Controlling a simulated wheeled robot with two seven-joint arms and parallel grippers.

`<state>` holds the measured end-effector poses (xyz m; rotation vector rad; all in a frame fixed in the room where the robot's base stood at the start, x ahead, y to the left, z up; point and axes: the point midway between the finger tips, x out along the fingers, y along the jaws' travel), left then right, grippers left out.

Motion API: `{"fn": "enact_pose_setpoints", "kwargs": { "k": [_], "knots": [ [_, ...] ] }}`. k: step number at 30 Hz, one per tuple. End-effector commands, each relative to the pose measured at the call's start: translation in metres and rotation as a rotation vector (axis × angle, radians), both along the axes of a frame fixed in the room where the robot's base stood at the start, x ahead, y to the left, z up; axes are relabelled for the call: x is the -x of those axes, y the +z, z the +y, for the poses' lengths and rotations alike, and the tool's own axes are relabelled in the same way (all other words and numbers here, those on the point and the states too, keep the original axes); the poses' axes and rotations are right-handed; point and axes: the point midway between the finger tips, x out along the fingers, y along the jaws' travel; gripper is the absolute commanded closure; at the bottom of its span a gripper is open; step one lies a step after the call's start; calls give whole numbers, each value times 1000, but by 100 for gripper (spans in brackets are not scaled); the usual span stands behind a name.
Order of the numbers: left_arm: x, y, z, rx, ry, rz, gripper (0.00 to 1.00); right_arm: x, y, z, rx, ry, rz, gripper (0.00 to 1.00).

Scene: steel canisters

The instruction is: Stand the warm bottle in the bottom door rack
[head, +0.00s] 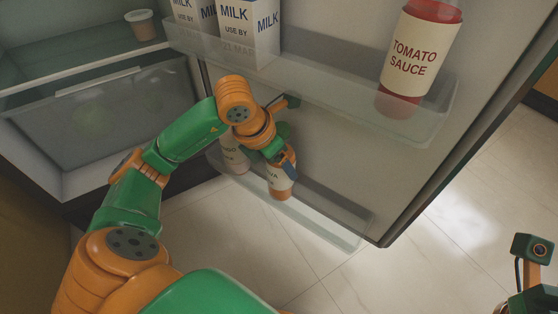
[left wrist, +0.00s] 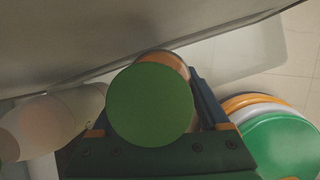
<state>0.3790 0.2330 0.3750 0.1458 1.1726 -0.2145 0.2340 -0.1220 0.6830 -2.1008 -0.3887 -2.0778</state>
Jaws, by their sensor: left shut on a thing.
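The bottle in my left gripper (head: 283,160) has an orange body, a pale label (head: 279,181) and a green cap that fills the middle of the left wrist view (left wrist: 150,104). The gripper is shut around it. The bottle is roughly upright at the bottom door rack (head: 325,224), its lower end within the rack's outline. I cannot tell whether its base touches the rack floor. Part of my right arm shows at the lower right edge; its fingers are not visible.
Another labelled bottle (head: 235,154) stands left in the bottom rack, partly behind my arm. The upper door rack (head: 330,85) holds milk cartons (head: 250,30) and a tomato sauce bottle (head: 414,55). The right part of the bottom rack is clear.

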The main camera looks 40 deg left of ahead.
Motion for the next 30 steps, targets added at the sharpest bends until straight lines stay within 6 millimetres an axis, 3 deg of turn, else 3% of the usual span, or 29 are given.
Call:
{"fn": "enact_pose_setpoints", "kwargs": {
  "k": [5, 6, 8, 19, 23, 26, 30],
  "knots": [
    [0, -1, 0, 0, 0, -2, 100, 0, 0, 0, 0, 0, -3, 100],
    [0, -1, 0, 0, 0, 0, 14, 1, 1, 0, 0, -1, -5, 100],
    [0, -1, 0, 0, 0, 0, 0, 0, 1, 0, 0, -1, -5, 100],
    [0, 0, 0, 0, 0, -1, 0, 1, 2, 0, 0, 0, -5, 100],
    [4, 15, 1, -1, -1, -3, 0, -2, 3, -1, -2, 1, 21, 100],
    [12, 37, 4, -3, 1, -4, 0, -6, 1, -1, -3, 2, 76, 100],
    [42, 24, 12, -5, 3, 3, 0, -3, -7, -1, -5, 2, 44, 100]
  ]
}}
